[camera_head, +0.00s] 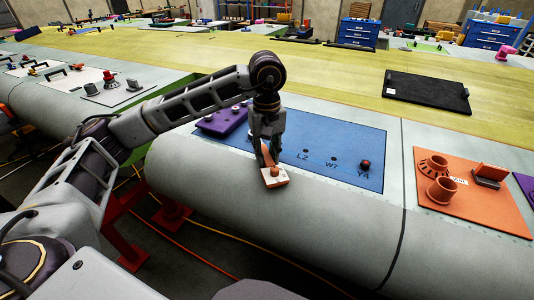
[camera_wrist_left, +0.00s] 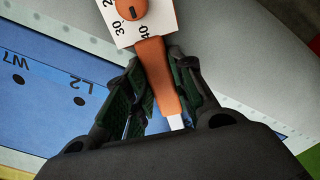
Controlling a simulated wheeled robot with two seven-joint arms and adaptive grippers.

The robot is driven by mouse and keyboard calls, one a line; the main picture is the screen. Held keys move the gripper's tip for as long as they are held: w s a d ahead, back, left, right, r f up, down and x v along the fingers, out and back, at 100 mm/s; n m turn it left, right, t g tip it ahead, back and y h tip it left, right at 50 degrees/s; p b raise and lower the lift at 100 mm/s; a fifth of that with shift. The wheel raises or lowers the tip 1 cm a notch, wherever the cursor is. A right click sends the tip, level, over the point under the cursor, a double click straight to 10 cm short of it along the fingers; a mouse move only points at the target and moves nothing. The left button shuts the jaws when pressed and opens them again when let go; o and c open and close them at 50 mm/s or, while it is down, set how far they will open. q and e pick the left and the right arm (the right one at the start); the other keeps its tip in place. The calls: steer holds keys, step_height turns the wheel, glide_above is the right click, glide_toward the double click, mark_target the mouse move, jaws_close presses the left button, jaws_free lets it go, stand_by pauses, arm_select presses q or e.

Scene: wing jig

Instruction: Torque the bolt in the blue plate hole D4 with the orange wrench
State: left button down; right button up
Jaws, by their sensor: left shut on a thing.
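My left gripper (camera_head: 266,150) is shut on the orange wrench (camera_head: 268,158) over the front edge of the blue plate (camera_head: 325,145). In the left wrist view the fingers (camera_wrist_left: 158,85) close around the wrench's orange handle (camera_wrist_left: 154,68). A white dial (camera_wrist_left: 158,22) with printed numbers, 30 and 40 among them, sits at its far end. The blue plate (camera_wrist_left: 45,85) shows holes labelled L2 and W7; the head view also shows Y4, with a dark red round piece (camera_head: 365,164) there. I see no D4 label or bolt in it; my gripper and arm hide part of the plate.
A purple block (camera_head: 222,121) with small round pieces lies at the plate's left end. An orange plate (camera_head: 470,205) with orange cups stands to the right. A black tray (camera_head: 427,90) lies on the yellow-green surface behind.

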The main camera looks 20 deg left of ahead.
mark_target(254, 164)
arm_select(q)
steer(key=shift+a, duration=0.1)
steer(key=shift+s+a+m+b, duration=0.65)
steer(key=shift+a+m+b, duration=0.15)
steer(key=shift+m+b, duration=0.25)
steer(key=shift+s+a+m, duration=0.1)
steer(key=shift+a+m, duration=0.05)
steer(key=shift+m, duration=0.1)
arm_select(e)
steer(key=shift+d+f, duration=0.3)
steer(key=shift+f, duration=0.25)
steer(key=shift+d+f, duration=0.25)
steer(key=shift+f, duration=0.3)
arm_select(q)
steer(key=shift+s+a+m+b, duration=0.25)
steer(key=shift+a+m+b, duration=0.25)
arm_select(e)
steer(key=shift+s+a+f, duration=0.1)
steer(key=shift+f, duration=0.35)
steer(key=shift+f, duration=0.25)
arm_select(q)
steer(key=shift+r, duration=0.1)
